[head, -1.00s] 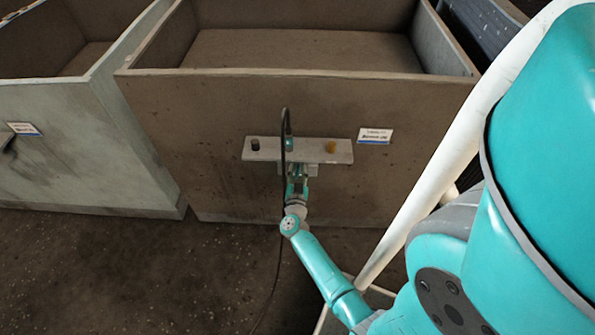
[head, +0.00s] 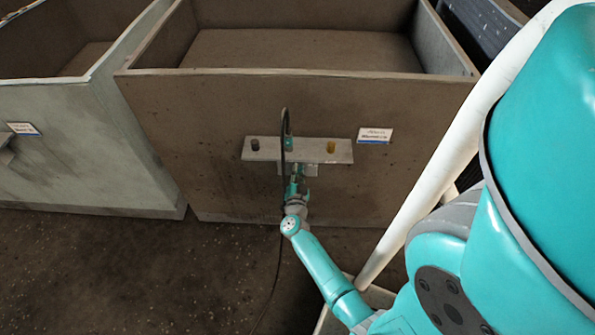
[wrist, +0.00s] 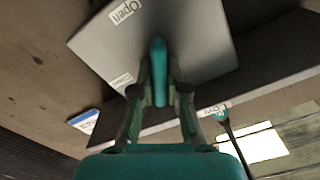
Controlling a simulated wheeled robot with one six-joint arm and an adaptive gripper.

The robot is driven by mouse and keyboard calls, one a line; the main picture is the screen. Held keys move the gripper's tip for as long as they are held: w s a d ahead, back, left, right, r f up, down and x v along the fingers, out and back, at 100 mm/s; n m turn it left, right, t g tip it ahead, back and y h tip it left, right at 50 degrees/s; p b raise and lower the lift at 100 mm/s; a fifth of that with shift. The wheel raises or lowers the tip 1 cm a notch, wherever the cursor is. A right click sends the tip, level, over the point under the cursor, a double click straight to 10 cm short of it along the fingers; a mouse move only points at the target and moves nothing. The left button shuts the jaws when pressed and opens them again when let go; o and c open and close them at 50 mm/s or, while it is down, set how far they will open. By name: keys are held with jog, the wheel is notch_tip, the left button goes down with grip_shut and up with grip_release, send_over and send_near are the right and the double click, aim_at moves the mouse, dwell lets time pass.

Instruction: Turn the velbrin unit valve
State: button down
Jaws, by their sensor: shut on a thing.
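The valve's teal handle (wrist: 158,62) stands in front of a grey plate (wrist: 200,45) in the wrist view. The plate carries an "Open" label (wrist: 124,11) at the top and a second label (wrist: 121,82) whose text I cannot read. My gripper (wrist: 160,92) has one finger on each side of the handle and is shut on it. In the head view my gripper (head: 297,172) is at the front of the brown housing (head: 220,185), just below a grey ledge (head: 265,150). The valve itself is mostly hidden there by my gripper and the ledge.
A sign (head: 375,135) is on the housing's front. A grey-green bin (head: 90,150) stands left. The floor (head: 130,270) at front left is clear.

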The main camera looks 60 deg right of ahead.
jog(key=m, duration=0.6)
jog(key=shift+s+f, duration=0.15)
jog(key=m, duration=0.6)
jog(key=shift+d+f, duration=0.1)
jog(key=shift+f, duration=0.05)
dwell(0.3)
jog(key=c, duration=1.2)
grip_release()
jog(key=v, duration=1.2)
